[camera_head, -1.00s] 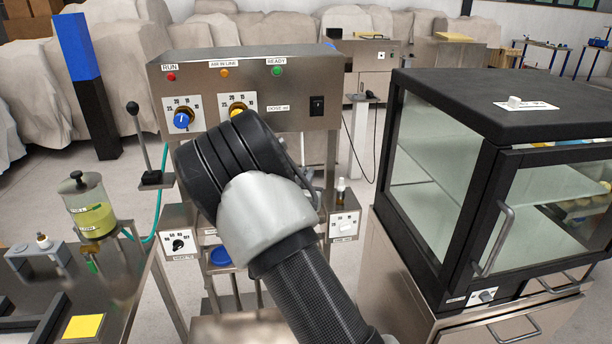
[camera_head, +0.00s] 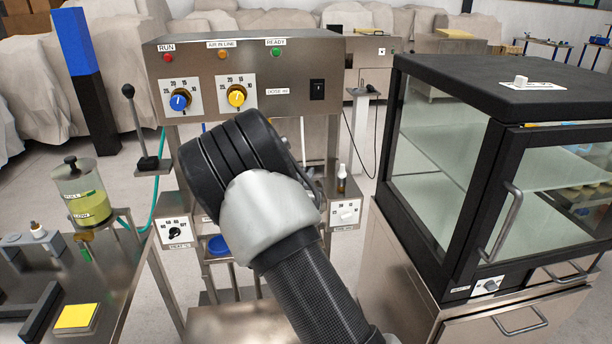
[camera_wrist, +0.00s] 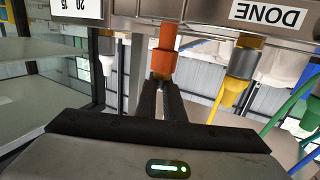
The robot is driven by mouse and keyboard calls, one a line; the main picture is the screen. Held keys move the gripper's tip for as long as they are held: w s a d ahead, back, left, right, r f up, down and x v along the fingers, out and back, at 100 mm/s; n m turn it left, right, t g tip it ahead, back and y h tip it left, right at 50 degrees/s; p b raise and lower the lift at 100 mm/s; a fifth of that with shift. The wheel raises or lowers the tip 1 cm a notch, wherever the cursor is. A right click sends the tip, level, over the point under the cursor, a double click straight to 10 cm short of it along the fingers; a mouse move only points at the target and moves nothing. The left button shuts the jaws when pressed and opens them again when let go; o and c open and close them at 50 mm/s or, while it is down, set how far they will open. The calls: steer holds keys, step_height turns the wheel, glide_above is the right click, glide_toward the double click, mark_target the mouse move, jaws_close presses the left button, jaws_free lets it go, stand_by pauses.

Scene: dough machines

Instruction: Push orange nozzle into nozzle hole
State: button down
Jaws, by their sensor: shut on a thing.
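In the wrist view the orange nozzle (camera_wrist: 162,55) is between the tips of my gripper (camera_wrist: 160,88), which is shut on its narrow brass-coloured end. In the head view my dark and white wrist covers the gripper and the nozzle, in front of the dosing machine (camera_head: 290,60).
In the head view a glass cabinet (camera_head: 440,170) stands close on the right and a steel table (camera_head: 110,265) on the left.

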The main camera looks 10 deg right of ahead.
steer(key=shift+f+b, duration=0.45)
steer(key=shift+f, duration=0.15)
steer(key=shift+f+b, duration=0.75)
steer(key=shift+f, duration=0.15)
stand_by(0.4)
steer(key=c, duration=1.1)
jaws_free()
steer(key=shift+s+r, duration=0.1)
steer(key=shift+s, duration=0.1)
steer(key=shift+v, duration=1.95)
steer(key=shift+s+a, duration=0.1)
steer(key=p+v, duration=0.2)
steer(key=v, duration=1.5)
steer(key=shift+s+a+r, duration=0.1)
steer(key=shift+s, duration=0.1)
